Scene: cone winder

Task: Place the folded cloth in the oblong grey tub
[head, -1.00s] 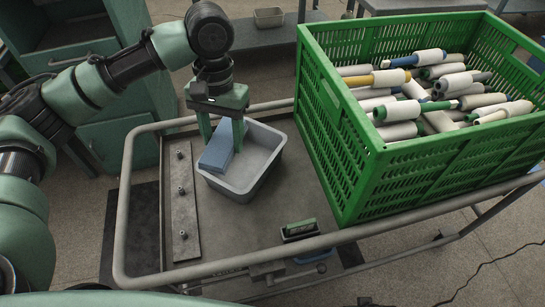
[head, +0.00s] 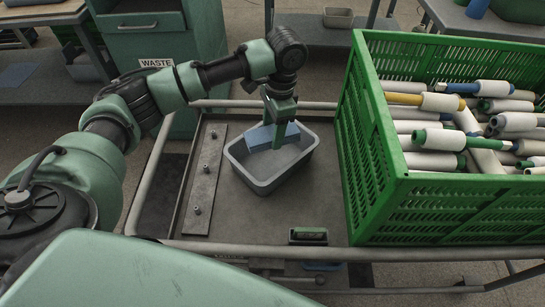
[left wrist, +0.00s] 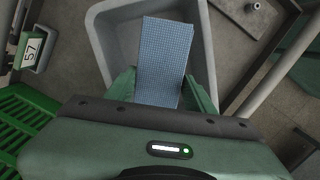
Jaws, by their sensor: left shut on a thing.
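The folded cloth (head: 262,138) is a flat blue slab with a fine grid texture. It also shows in the left wrist view (left wrist: 165,55), reaching forward from between the fingers. My left gripper (head: 278,138) is shut on it, pointing down over the back half of the grey tub. The oblong grey tub (head: 268,186) stands on the cart top; its walls frame the cloth in the left wrist view (left wrist: 108,42). The cloth is tilted in or just over the tub's opening; I cannot tell whether it touches the floor or wall. My right gripper is not in view.
A green crate (head: 440,215) full of yarn cones stands right of the tub. A metal strip with pegs (head: 204,180) lies to the left. A small green-topped device (head: 308,236) sits near the cart's front rail (head: 330,252). A waste cabinet (head: 160,50) stands behind.

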